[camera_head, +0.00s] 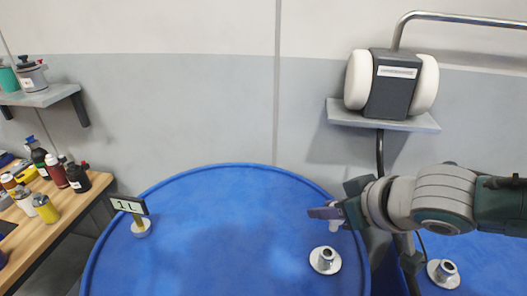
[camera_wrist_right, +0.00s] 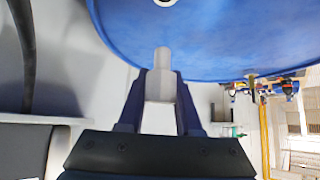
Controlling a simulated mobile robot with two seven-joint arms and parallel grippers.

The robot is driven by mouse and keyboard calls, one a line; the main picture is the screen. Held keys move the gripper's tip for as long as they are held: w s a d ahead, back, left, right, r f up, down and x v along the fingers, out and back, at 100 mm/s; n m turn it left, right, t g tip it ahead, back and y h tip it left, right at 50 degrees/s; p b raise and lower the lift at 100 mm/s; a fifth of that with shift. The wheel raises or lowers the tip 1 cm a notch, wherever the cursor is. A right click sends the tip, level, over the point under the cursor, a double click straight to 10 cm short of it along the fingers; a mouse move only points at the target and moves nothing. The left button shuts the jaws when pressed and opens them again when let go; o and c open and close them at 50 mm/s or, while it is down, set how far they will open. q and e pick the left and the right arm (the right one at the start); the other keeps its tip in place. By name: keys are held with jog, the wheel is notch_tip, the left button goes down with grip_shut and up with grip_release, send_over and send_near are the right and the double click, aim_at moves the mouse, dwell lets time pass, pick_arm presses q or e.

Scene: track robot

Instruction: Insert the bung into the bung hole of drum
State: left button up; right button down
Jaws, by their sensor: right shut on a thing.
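The blue drum (camera_head: 230,225) fills the lower middle of the head view, and its top also shows in the wrist view (camera_wrist_right: 215,40). A pale round fitting with a raised metal neck, the bung hole (camera_head: 325,260), sits on the drum top at its right side. Part of a pale ring shows at the top edge of the wrist view (camera_wrist_right: 165,2). My right gripper (camera_head: 328,213) is above the drum, behind the fitting in the picture. In the wrist view its fingers are shut on the light grey bung (camera_wrist_right: 161,75). In the head view the bung is mostly hidden. My left gripper is not in view.
A 1L sign (camera_head: 130,206) on a pale base stands at the drum's left. A second fitting (camera_head: 443,272) is on another blue drum at right. A wooden bench (camera_head: 60,208) with bottles stands left. A wall shelf (camera_head: 385,118) holds a grey-white device. The drum's middle is clear.

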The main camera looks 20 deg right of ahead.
notch_tip(320, 180, down, 5)
jog(key=b, duration=0.4)
jog(key=shift+f, duration=0.15)
jog(key=shift+f+b, duration=0.25)
jog(key=shift+b, duration=0.15)
dwell(1.0)
jog(key=shift+p, duration=0.35)
jog(key=shift+f+b, duration=0.95)
jog(key=shift+f, duration=0.15)
dwell(0.4)
jog(key=shift+f+b, duration=0.7)
jog(key=shift+f, duration=0.1)
